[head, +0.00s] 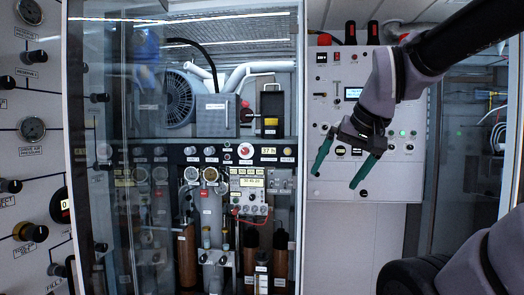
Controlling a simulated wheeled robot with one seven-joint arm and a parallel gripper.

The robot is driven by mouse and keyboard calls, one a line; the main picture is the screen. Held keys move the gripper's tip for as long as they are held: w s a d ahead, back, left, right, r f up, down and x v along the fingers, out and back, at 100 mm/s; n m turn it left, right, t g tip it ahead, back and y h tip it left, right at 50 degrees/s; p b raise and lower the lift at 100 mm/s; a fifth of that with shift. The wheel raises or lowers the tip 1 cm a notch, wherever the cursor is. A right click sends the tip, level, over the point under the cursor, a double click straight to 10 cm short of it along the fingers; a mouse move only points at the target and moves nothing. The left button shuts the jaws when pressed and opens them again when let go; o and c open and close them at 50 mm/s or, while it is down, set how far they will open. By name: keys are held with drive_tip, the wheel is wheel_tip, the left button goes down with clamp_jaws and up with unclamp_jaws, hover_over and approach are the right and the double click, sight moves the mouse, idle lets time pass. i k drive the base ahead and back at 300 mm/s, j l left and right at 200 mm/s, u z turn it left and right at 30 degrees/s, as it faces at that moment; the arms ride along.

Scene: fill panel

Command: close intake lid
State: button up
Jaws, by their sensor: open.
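No part is clearly readable as the intake lid, and the small labels are too blurred to read. A grey machine with a round black fan grille (180,98) sits on the cabinet's upper shelf, with pale pipes (262,68) above it. A black box with a yellow label (270,112) stands at its right; I cannot tell whether its top is a lid. My gripper (336,180) hangs at the right of the cabinet, in front of the white control panel. Its two green fingers point down, spread apart and empty. It is apart from the machine and the box.
A glass door (108,150) covers the cabinet's left part. Gauges (210,174), a meter (248,190) and brown cylinders (187,255) fill the lower cabinet. A panel of gauges and knobs (32,128) stands at far left. The white panel (325,75) carries switches and a small screen.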

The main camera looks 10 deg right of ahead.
sight(271, 103)
drive_tip(key=k+j+z, duration=0.15)
drive_tip(key=j, duration=0.25)
drive_tip(key=k+j+z, duration=0.1)
drive_tip(key=j, duration=0.25)
drive_tip(key=k+j+z, duration=0.15)
drive_tip(key=j, duration=0.2)
drive_tip(key=k+j+z, duration=0.1)
drive_tip(key=k+j, duration=0.15)
drive_tip(key=j+u, duration=0.2)
drive_tip(key=i+l+u, duration=0.15)
drive_tip(key=l+u, duration=0.9)
drive_tip(key=l, duration=1.3)
drive_tip(key=l+u, duration=0.25)
drive_tip(key=l, duration=1.3)
drive_tip(key=l+u, duration=0.2)
drive_tip(key=l, duration=0.4)
